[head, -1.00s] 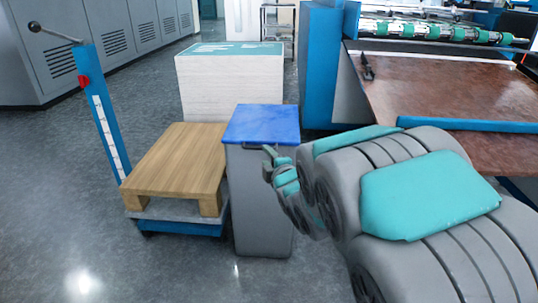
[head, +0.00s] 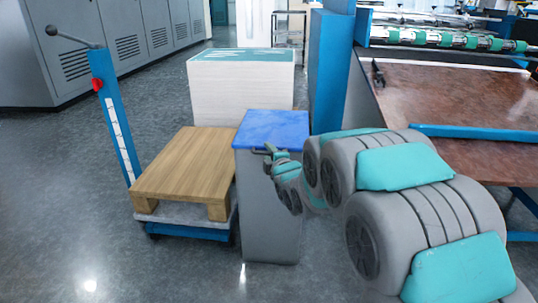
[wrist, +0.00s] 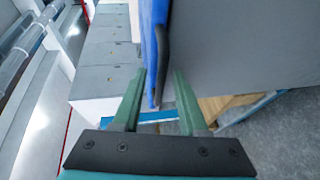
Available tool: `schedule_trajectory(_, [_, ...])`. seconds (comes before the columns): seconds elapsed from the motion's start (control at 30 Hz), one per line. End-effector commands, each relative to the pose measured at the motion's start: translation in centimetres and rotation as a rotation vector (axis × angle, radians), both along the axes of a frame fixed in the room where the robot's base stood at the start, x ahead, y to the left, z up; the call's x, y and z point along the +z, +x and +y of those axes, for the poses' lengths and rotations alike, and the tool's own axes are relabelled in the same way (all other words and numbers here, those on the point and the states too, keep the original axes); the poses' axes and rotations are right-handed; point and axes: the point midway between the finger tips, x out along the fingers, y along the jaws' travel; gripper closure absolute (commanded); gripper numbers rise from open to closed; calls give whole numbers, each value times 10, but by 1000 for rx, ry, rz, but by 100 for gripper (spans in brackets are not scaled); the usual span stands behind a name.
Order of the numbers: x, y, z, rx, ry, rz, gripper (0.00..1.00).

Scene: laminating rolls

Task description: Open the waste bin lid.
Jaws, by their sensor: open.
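The waste bin has a grey body (head: 262,220) and a flat blue lid (head: 270,128), which lies closed on top. A dark handle (wrist: 163,50) is on the lid's front edge; in the head view it is small and partly covered by my gripper. My gripper (head: 265,151) is at the front edge of the lid, by the handle. In the wrist view my gripper (wrist: 160,75) is open, with the edge of the blue lid (wrist: 152,40) and the handle lying in line with the gap between its green fingers. Contact cannot be told.
Floor at the front left is clear.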

Motion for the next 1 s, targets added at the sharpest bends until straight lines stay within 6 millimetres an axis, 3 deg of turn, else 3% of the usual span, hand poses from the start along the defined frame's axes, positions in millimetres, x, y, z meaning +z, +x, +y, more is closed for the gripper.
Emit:
schedule_trajectory(0.13, [0,0,0,0,0,1,59])
schedule_trajectory(0.5, [-2,-1,0,0,-2,5,100])
schedule_trajectory(1.0, [-7,-2,0,0,-5,14,100])
